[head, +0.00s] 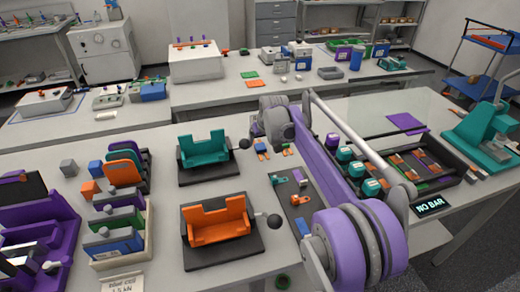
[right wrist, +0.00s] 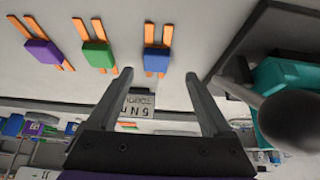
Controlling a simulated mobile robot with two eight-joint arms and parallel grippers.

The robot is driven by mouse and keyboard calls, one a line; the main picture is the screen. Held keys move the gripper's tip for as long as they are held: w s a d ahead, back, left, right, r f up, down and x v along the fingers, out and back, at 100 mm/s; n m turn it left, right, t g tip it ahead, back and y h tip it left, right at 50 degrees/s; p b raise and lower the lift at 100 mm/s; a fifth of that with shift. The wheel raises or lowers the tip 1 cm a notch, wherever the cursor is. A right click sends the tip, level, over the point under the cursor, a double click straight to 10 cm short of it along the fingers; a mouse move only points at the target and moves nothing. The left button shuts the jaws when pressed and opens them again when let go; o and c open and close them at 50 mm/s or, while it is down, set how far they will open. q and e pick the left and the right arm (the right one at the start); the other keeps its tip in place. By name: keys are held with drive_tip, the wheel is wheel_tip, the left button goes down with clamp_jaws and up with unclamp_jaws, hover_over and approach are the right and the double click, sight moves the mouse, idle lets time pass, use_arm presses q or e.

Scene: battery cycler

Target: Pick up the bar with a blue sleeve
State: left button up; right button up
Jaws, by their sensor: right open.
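The bar with a blue sleeve (right wrist: 157,60) lies on the pale table in the right wrist view, its orange strips showing at both ends. It also shows small in the head view (head: 261,148), beside the black ball of the teal fixture. My right gripper (right wrist: 158,74) is open and empty. In the wrist picture its fingertips appear on either side of the lower end of this bar; the height gap cannot be told. In the head view my right arm hides most of the gripper. My left gripper is not in view.
A green-sleeved bar (right wrist: 98,55) and a purple-sleeved bar (right wrist: 43,51) lie in the same row. The teal fixture (right wrist: 280,88) with its black ball handle (right wrist: 292,120) stands close on the right. An orange fixture (head: 218,222) and a coloured rack (head: 115,235) stand on the near table.

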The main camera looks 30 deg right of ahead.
sight(261, 147)
drive_tip(key=x, duration=0.4)
drive_tip(key=shift+d+f, duration=0.25)
drive_tip(key=shift+d, duration=0.05)
drive_tip(key=shift+r, duration=0.1)
clamp_jaws()
